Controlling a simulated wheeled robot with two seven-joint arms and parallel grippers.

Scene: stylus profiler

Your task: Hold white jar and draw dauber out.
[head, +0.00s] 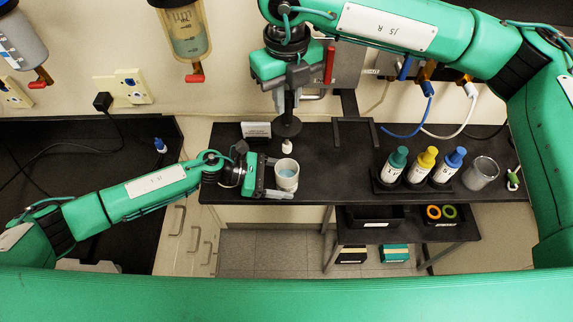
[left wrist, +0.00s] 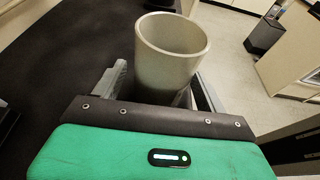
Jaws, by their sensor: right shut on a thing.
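My right gripper (head: 289,100) points down above and behind the jar, shut on the dauber (head: 287,127). The dauber has a dark round cap and a white tip (head: 287,147), which shows clear above the jar's mouth.
Bottles with green (head: 396,163), yellow (head: 424,163) and blue (head: 451,163) caps stand in a black rack on the right. A glass beaker (head: 481,173) is beside them. A white label card (head: 256,130) stands behind the jar. Bare bench (head: 340,175) lies right of the jar.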

